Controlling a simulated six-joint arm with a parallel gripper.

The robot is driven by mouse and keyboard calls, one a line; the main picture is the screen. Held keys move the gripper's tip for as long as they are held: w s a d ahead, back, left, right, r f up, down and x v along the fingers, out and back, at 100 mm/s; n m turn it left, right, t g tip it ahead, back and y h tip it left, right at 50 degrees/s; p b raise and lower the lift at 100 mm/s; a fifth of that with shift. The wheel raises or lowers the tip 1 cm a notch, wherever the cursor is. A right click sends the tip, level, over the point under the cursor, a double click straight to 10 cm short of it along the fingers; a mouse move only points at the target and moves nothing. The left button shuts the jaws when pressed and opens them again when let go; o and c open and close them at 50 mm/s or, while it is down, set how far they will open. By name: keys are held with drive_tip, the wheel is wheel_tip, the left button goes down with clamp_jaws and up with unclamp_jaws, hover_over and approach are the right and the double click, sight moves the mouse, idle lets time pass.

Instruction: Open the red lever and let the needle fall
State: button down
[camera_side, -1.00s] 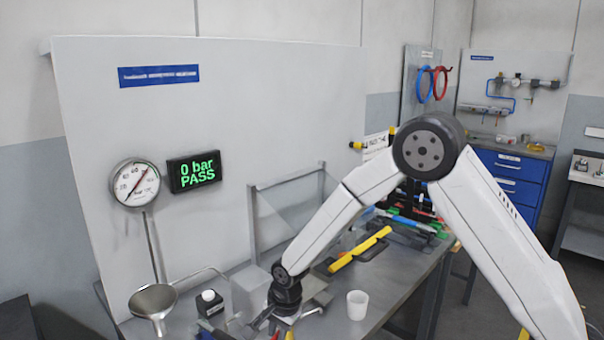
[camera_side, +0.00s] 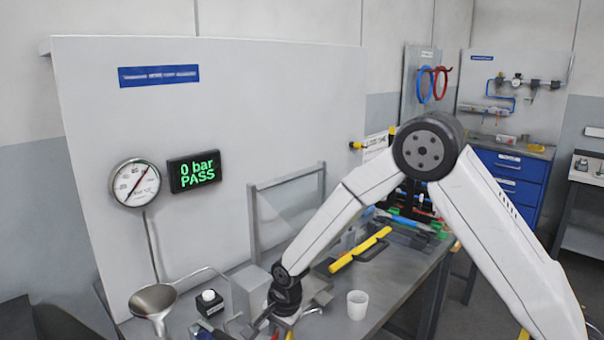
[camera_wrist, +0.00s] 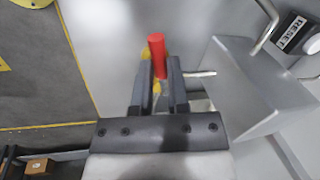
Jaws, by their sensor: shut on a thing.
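The red lever (camera_wrist: 157,55) stands between the two fingers of my gripper (camera_wrist: 158,75) in the wrist view, and the fingers are shut on it. In the side view my wrist hides most of the gripper and the lever at the bottom edge.
A grey funnel (camera_side: 153,300) and a small black box with a white button (camera_side: 208,301) stand left of my gripper. The box's label reads RESET in the wrist view (camera_wrist: 291,34). A white cup (camera_side: 357,305) stands to the right. A yellow bar (camera_side: 360,249) lies behind it.

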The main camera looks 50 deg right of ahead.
drive_tip(key=shift+w+m, duration=0.25)
drive_tip(key=shift+m, duration=0.25)
idle(0.3)
drive_tip(key=c, duration=0.6)
unclamp_jaws()
drive_tip(key=shift+r, duration=0.1)
drive_tip(key=shift+s+r, duration=0.25)
drive_tip(key=shift+r, duration=1)
drive_tip(key=shift+s+r, duration=0.3)
drive_tip(key=shift+r, duration=0.95)
drive_tip(key=shift+s+r, duration=0.25)
drive_tip(key=shift+r, duration=1)
